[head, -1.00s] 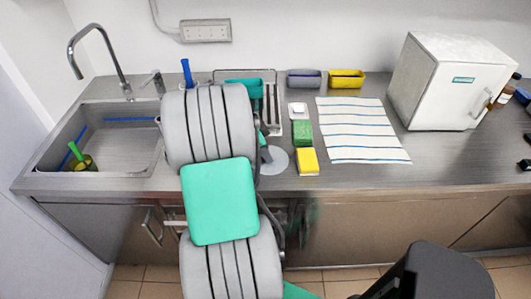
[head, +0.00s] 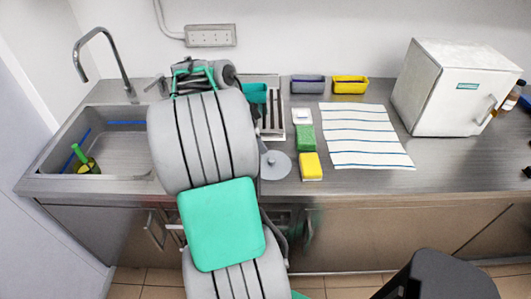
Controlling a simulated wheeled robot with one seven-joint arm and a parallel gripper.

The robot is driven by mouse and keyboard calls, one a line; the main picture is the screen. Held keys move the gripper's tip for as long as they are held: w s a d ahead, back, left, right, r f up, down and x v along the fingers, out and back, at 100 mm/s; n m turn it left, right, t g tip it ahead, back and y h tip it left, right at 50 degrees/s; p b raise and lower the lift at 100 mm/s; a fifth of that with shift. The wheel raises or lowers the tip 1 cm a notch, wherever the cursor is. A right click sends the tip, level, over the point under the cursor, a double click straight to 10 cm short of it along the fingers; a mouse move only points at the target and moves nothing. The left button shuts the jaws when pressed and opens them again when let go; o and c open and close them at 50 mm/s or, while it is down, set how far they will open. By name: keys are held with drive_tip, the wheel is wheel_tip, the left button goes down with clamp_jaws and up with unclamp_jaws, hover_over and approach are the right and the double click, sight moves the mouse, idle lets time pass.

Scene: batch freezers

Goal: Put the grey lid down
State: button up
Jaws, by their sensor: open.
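The grey lid (head: 275,165), a round disc with a small raised knob, lies flat on the steel counter just right of my arm. Its left edge is close to or partly behind the arm. My gripper (head: 194,78), with green parts, is at the back of the counter, left of the drying rack and well away from the lid. It is open, and I see nothing held in it. My arm hides the counter below it, and its fingertips are hard to make out.
A sink (head: 110,140) with a green-handled brush (head: 80,156) is at left. A rack (head: 270,122) holds a teal container (head: 255,93). Green (head: 305,138) and yellow (head: 311,167) sponges lie right of the lid. A striped cloth (head: 365,135) and white freezer (head: 450,88) are farther right.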

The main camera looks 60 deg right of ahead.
drive_tip(key=w+a+r+n+t, duration=0.2)
drive_tip(key=w+a+n, duration=0.45)
drive_tip(key=a, duration=0.35)
drive_tip(key=w+a+r+n+t, duration=0.25)
drive_tip(key=w+a+n, duration=0.45)
drive_tip(key=a, duration=0.4)
drive_tip(key=s+a+f+n+t+y, duration=0.1)
drive_tip(key=s+a+n, duration=0.1)
drive_tip(key=a+n, duration=0.5)
drive_tip(key=s+a+f+n+t+y, duration=0.1)
drive_tip(key=a+f+n+y, duration=0.1)
drive_tip(key=a+n, duration=0.5)
drive_tip(key=a, duration=0.5)
drive_tip(key=shift+s+a, duration=0.3)
drive_tip(key=shift+s, duration=0.05)
drive_tip(key=shift+f, duration=0.1)
